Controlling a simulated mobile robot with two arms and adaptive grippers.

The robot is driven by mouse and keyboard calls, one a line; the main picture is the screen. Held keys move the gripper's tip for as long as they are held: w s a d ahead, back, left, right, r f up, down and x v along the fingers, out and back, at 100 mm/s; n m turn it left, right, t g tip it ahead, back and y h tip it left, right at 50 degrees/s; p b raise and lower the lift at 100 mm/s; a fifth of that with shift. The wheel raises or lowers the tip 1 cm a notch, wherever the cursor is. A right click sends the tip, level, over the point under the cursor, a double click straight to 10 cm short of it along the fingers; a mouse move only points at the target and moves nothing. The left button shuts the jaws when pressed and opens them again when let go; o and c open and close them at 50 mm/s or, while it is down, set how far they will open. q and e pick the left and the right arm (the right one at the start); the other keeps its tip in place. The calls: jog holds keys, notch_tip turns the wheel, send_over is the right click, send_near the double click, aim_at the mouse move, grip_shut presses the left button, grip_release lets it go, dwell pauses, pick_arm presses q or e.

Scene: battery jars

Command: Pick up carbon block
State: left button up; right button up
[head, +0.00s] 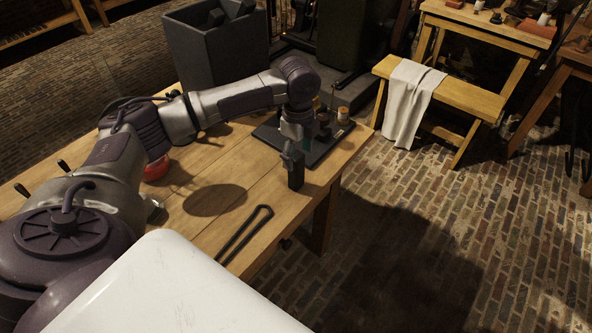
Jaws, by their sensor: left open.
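My left arm reaches from the left across the wooden table. My left gripper (295,178) points down at the front edge of a dark tray (325,157), near the table's right end. It is open. Its dark fingers and any dark block beside them blend together, so I cannot single out the carbon block there. Small dark pieces and a pale-topped jar (343,114) stand on the tray, partly hidden by my wrist. My right gripper is not in view.
A black tong-like tool (245,232) lies near the table's front edge. A red round object (157,168) sits under my left arm. A large grey bin (215,50) with dark blocky contents stands behind. A bench with a white cloth (414,100) is at right.

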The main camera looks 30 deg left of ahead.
pick_arm(q)
jog(key=f, duration=0.5)
jog(key=shift+s+a+f+p, duration=0.1)
jog(key=shift+a+f+p, duration=0.1)
jog(key=shift+f+p, duration=0.2)
jog(key=shift+r, duration=0.1)
jog(key=shift+c, duration=0.2)
grip_shut()
